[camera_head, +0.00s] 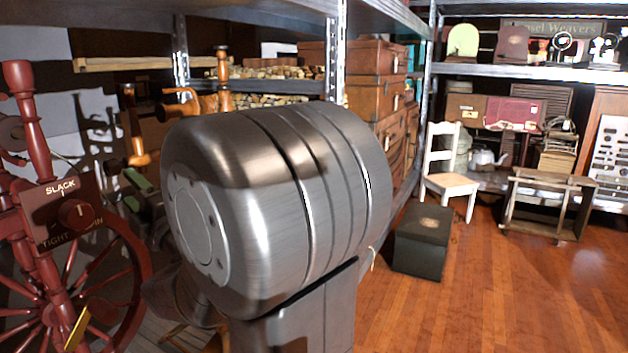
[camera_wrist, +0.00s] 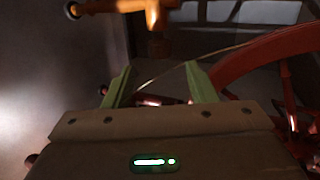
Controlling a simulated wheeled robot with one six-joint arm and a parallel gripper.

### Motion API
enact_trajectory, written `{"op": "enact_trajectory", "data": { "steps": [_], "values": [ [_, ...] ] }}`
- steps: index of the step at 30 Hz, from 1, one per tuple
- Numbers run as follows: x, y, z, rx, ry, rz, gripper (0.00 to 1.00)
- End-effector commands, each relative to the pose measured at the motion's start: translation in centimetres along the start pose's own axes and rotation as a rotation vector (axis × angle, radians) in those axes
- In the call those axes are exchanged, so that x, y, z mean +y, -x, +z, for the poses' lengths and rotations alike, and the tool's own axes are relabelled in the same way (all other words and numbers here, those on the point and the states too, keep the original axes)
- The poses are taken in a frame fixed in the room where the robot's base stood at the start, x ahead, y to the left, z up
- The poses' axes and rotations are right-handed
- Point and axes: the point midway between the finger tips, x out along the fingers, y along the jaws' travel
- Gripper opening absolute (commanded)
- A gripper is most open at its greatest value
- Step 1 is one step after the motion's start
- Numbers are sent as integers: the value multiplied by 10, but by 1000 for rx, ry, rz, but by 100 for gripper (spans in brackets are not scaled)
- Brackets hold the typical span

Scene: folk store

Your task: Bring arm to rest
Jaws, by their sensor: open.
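My arm's large metal joint (camera_head: 270,195) fills the middle of the head view and hides much behind it. My gripper (camera_wrist: 160,82) shows in the wrist view with its two green fingers apart and no object held between them. One green finger seems to show in the head view, left of the metal joint. A red spinning wheel (camera_head: 120,290) stands at the left of the head view, and its curved red rim (camera_wrist: 265,55) lies right of my gripper in the wrist view. An orange wooden part (camera_wrist: 150,8) is beyond the fingertips. A thin strand passes near the fingers.
A sign marked SLACK and TIGHT (camera_head: 75,212) with a knob is on the spinning wheel. A dark box (camera_head: 422,242), a white chair (camera_head: 448,180) and a wooden rack (camera_head: 545,208) stand at the right. Metal shelves (camera_head: 520,72) line the back. Wooden floor at lower right is clear.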

Motion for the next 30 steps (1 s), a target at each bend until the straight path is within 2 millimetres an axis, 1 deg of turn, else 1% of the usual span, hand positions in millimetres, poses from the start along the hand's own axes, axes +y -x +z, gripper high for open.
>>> {"op": "enact_trajectory", "data": {
  "steps": [1, 6, 8, 9, 30],
  "values": [
    [1, 9, 0, -1, 0, -2, 52],
    [0, 37, 0, -1, 0, -2, 52],
    [1, 46, 0, -1, 0, -1, 52],
    [0, 44, 0, 1, 0, 1, 52],
    [-2, -83, -1, 1, 0, 1, 52]
  ]
}}
